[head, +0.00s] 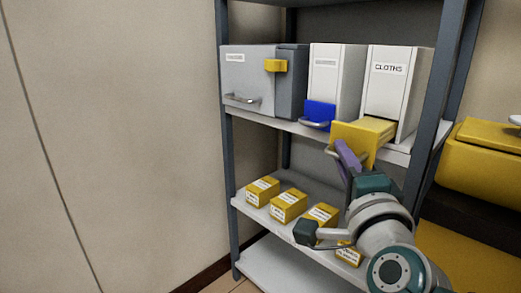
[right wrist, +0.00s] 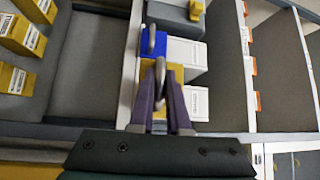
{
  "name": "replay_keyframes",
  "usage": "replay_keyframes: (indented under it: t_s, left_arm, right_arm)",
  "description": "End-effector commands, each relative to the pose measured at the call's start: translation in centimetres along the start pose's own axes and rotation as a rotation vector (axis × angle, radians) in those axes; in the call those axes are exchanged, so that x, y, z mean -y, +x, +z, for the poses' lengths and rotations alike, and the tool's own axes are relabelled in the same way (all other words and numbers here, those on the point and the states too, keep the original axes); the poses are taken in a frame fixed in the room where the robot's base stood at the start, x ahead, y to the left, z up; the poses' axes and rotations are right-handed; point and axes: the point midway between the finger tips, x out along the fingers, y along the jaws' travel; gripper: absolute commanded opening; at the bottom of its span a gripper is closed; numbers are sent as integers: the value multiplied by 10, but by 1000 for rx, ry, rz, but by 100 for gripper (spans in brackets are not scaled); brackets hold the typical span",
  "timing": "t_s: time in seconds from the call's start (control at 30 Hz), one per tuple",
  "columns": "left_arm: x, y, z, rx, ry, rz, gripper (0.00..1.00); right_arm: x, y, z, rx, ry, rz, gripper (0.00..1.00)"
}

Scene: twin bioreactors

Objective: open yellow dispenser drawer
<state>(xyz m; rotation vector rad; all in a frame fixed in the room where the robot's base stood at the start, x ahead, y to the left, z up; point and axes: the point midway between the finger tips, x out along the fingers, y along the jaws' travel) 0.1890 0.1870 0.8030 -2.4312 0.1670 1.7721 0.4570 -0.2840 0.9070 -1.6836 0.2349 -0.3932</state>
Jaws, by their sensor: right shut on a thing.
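The yellow dispenser drawer (head: 362,138) sticks out from the base of the white dispenser labelled CLOTHS (head: 393,88), so it stands partly open. My right gripper (head: 347,157), with purple fingers, is at the drawer's front and shut on its handle. In the right wrist view the fingers (right wrist: 166,98) sit on both sides of the grey handle (right wrist: 160,76), with the yellow drawer (right wrist: 181,73) behind it. The fingers hide part of the drawer front in the head view. My left gripper is not in view.
A second white dispenser (head: 330,80) with a blue drawer (head: 319,114) stands left of it. A grey cabinet (head: 248,80) with a yellow latch is further left. Several yellow boxes (head: 289,206) lie on the shelf below. A dark shelf post (head: 431,95) is close on the right.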

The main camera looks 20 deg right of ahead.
Motion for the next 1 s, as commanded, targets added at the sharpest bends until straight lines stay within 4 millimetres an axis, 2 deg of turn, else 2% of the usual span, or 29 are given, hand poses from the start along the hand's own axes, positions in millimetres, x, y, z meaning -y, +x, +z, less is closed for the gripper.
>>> replay_keyframes:
  t_s: [0.33, 0.37, 0.6, 0.87, 1.0]
  left_arm:
    - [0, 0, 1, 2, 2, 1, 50]
    - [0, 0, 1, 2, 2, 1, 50]
    - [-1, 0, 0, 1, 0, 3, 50]
    - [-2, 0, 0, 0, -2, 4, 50]
    - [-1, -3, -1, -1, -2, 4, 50]
  right_arm:
    - [-1, 0, 1, 3, 2, 3, 0]
    - [-1, 0, 1, 3, 2, 3, 18]
    - [-2, 0, 1, 2, 2, 4, 45]
    - [-2, -2, 0, 2, 1, 4, 45]
    - [-2, -15, 1, 4, 1, 7, 45]
